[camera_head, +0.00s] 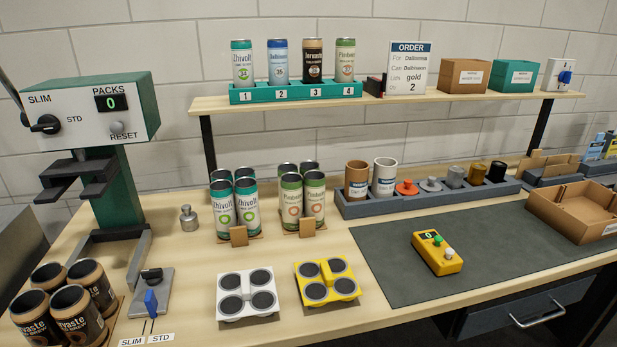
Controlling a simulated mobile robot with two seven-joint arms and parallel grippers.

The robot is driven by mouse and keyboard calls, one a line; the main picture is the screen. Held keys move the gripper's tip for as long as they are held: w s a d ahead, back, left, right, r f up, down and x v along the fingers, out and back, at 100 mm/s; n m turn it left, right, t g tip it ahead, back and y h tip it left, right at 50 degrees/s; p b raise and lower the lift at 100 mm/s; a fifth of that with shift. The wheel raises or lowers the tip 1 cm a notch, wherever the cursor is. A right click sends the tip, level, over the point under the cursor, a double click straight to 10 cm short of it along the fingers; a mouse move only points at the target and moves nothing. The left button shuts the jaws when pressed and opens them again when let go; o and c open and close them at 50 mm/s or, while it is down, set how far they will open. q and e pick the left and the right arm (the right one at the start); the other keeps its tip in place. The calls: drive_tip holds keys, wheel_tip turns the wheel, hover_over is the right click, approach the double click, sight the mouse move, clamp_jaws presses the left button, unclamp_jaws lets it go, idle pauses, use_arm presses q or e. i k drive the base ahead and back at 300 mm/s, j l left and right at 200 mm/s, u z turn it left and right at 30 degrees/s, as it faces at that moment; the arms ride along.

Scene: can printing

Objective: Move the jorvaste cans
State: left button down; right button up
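A group of several brown-labelled jorvaste cans (76,312) stands at the front left of the table on a cardboard base (114,312), partly cut off by the picture's lower edge. Their dark open tops face up. Another jorvaste can (312,62) stands on the shelf in slot 3 of the green numbered rack (297,92). Neither of my grippers shows in the head view.
The SLIM/STD packs machine (90,108) stands behind the jorvaste group, with a lever plate (150,297) to their right. Zhivolt cans (245,207) and green-labelled cans (314,200) stand mid-table. White (248,294) and yellow (327,281) four-ring holders sit in front. The dark mat (390,262) is mostly clear.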

sight(78, 306)
drive_tip(key=j+u, duration=0.1)
drive_tip(key=u, duration=0.4)
drive_tip(key=j+u, duration=0.1)
drive_tip(key=u, duration=0.85)
